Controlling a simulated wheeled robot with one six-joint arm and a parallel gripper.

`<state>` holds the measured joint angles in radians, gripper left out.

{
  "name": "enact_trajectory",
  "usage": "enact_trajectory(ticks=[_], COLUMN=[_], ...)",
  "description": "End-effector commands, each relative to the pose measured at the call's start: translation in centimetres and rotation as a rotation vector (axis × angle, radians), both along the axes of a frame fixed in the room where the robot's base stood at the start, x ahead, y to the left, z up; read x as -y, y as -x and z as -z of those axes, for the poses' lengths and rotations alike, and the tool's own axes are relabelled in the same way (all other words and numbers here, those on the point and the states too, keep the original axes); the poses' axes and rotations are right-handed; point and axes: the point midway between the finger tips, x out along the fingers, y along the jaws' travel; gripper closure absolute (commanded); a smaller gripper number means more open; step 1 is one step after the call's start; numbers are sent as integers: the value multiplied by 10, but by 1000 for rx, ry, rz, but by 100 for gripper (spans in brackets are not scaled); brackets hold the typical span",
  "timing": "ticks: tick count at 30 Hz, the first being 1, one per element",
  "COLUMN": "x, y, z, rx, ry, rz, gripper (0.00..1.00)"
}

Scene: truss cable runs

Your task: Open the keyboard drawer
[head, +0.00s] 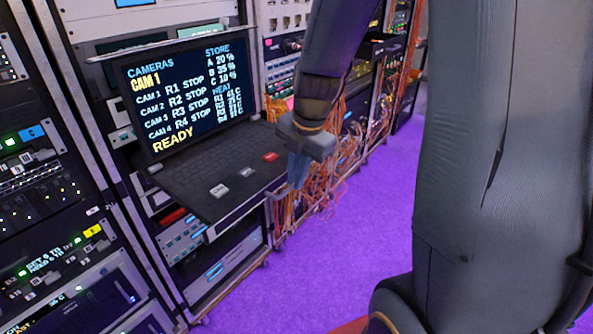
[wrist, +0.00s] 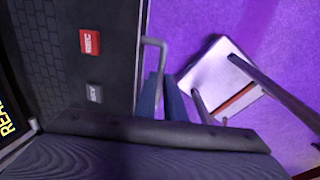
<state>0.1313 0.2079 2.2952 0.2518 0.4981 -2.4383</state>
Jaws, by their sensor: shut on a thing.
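The keyboard drawer (head: 200,190) stands out from the rack, with its dark keyboard tray, a red key and pale keys showing. It also shows in the wrist view (wrist: 111,75). A lit screen (head: 185,90) stands at the tray's back. My gripper (head: 298,172) is at the drawer's front edge. Its blue fingers (wrist: 163,98) are shut on the handle in the wrist view; the grip itself is partly hidden.
Racks with lit panels (head: 45,190) stand to the left. Another rack with hanging orange cables (head: 325,190) is behind and right of my gripper, close to it. Lower rack units (head: 225,265) are under the drawer.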

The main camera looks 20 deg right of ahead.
Motion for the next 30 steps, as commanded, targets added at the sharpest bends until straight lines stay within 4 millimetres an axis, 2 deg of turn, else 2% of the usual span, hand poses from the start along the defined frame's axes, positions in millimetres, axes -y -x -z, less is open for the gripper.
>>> enact_trajectory(ticks=[8,9,11,12,23,30], x=[-1,-1,-1,-1,0,3], y=[-1,-1,-1,-1,-1,4], z=[-1,-1,-1,-1,-5,-33], rx=[5,5,4,4,5,8], ry=[1,1,2,2,1,2], rz=[-3,-3,-3,-3,-1,-1], gripper=[100,84,74,72,72,72])
